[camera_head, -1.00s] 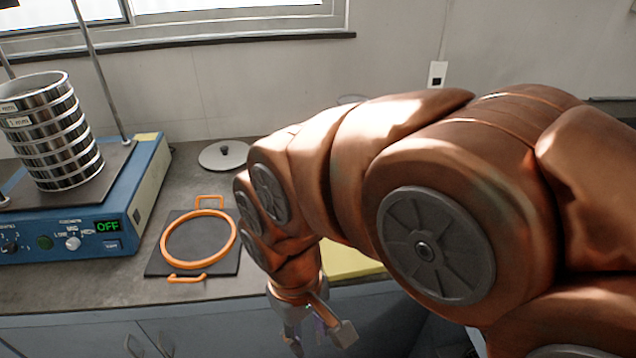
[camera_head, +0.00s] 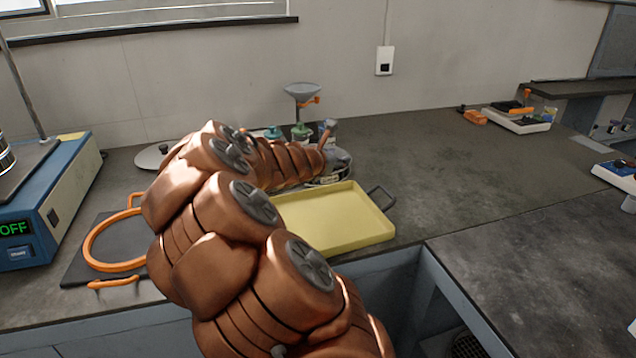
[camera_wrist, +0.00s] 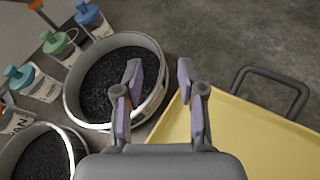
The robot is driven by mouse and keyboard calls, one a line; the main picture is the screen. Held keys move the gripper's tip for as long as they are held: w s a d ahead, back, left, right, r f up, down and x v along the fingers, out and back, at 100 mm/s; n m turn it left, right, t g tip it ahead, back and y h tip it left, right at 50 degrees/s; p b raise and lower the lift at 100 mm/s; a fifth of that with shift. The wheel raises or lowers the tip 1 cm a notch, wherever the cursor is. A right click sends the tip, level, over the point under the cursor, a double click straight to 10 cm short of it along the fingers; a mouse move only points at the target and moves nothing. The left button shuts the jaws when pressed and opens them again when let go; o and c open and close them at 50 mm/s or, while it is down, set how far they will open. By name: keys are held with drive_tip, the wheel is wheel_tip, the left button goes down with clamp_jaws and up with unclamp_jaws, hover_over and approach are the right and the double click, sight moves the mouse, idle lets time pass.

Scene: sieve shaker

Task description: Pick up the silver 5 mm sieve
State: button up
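My gripper (camera_wrist: 160,82) is open and empty in the wrist view, its two fingers apart. Its left finger overlaps a round silver-walled container (camera_wrist: 153,101) holding dark granules; contact cannot be told. A second round container (camera_wrist: 66,137) with dark granules and a partly visible label is at the lower left. No 5 mm marking is readable, so I cannot tell whether either is the sieve. In the head view, round metal rims (camera_head: 340,160) show beyond my arm, which hides much there. The stacked silver sieves (camera_head: 4,158) on the shaker (camera_head: 50,205) are mostly cut off at the left edge.
A yellow tray (camera_head: 375,229) with dark handles lies right of my arm. Capped bottles (camera_wrist: 62,45) stand beyond the round containers. A funnel stand (camera_head: 302,92) is near the wall. An orange ring (camera_head: 92,245) lies on a dark plate at left.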

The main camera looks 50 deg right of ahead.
drive_tip(key=f+n, duration=0.1)
drive_tip(key=w+d+f, duration=0.1)
drive_tip(key=f, duration=0.1)
drive_tip(key=f+n, duration=0.1)
drive_tip(key=shift+w+d+f+n+b, duration=0.15)
drive_tip(key=shift+d+f+n+b, duration=0.15)
drive_tip(key=shift+d+b, duration=0.1)
drive_tip(key=shift+d+f+y, duration=0.15)
drive_tip(key=shift+y, duration=0.15)
drive_tip(key=shift+r+b+x, duration=0.15)
drive_tip(key=shift+r+x, duration=0.05)
drive_tip(key=shift+x, duration=1.65)
drive_tip(key=shift+r+b+x, duration=0.15)
drive_tip(key=shift+r+x, duration=0.05)
drive_tip(key=shift+x, duration=1.6)
drive_tip(key=shift+d, duration=0.2)
clamp_jaws()
